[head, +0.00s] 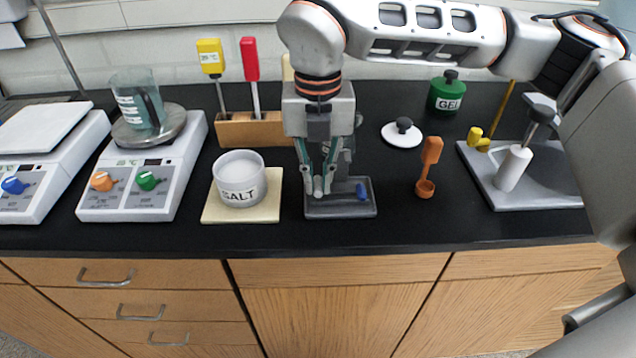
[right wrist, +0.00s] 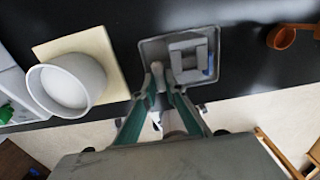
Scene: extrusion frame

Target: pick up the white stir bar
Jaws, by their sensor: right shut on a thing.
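My right gripper (head: 318,188) points down over the left part of a small grey tray (head: 340,212). It is shut on the white stir bar (head: 318,186), whose pale end shows between the fingertips. In the right wrist view the white stir bar (right wrist: 157,73) shows at the tips of the gripper (right wrist: 160,90), at the tray's left side. Whether the bar still touches the tray I cannot tell. A blue stir bar (head: 361,191) lies at the tray's right side. My left gripper is not in view.
A grey block (right wrist: 188,55) stands in the tray. Left of it a white SALT bowl (head: 239,180) sits on a cream pad (head: 212,213). An orange scoop (head: 428,168) and a white lid (head: 402,134) are to the right. The counter's front strip is clear.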

